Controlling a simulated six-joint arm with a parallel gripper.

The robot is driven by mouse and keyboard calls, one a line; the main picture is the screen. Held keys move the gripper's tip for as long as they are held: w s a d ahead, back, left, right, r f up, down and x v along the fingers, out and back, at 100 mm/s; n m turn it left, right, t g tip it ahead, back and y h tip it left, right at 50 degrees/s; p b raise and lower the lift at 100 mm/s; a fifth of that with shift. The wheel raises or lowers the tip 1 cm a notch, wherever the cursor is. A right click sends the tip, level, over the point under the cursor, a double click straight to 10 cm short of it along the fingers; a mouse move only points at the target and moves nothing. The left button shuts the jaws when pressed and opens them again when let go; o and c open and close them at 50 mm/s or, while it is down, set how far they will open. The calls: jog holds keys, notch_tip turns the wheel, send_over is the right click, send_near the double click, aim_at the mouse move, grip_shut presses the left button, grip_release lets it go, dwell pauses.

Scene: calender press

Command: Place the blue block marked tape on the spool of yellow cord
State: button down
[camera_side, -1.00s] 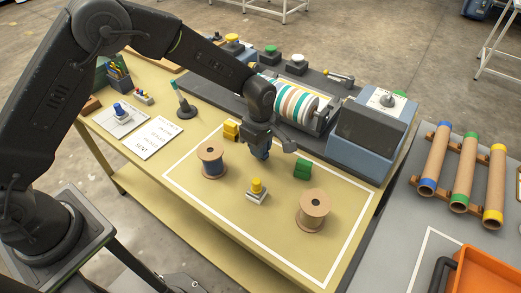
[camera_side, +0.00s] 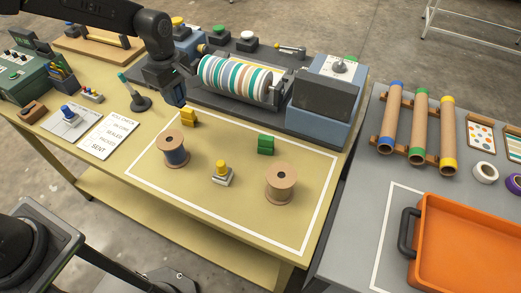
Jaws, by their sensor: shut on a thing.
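My gripper (camera_side: 164,80) is shut on a blue block (camera_side: 178,96), which is mostly hidden by the dark fingers. It holds the block above the table, just up and left of the yellow block in the picture. A spool with dark blue cord (camera_side: 174,156) stands upright below it, inside the white outline. A second upright spool (camera_side: 281,184) stands farther right; its winding looks tan, and I cannot tell if it is yellow cord. No mark on the blue block is readable.
A yellow block (camera_side: 189,117), a green block (camera_side: 266,144) and a yellow-knobbed stamp (camera_side: 221,174) stand around the spools. The calender press (camera_side: 330,92) is behind. An orange tray (camera_side: 470,235) lies at right. The front of the outlined area is clear.

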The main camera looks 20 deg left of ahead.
jog(key=s+d+r+m, duration=0.2)
jog(key=d+r+m, duration=0.2)
jog(key=d, duration=0.5)
jog(key=s+d+r+m, duration=0.1)
jog(key=d+r+m, duration=0.25)
jog(key=d, duration=0.65)
send_over(282, 175)
jog(key=f, duration=0.6)
jog(key=shift+a+f, duration=0.2)
jog(key=shift+a, duration=0.1)
jog(key=shift+d+f, duration=0.3)
jog(key=shift+f, duration=1.9)
jog(key=shift+f, duration=0.15)
jog(key=c, duration=1)
grip_release()
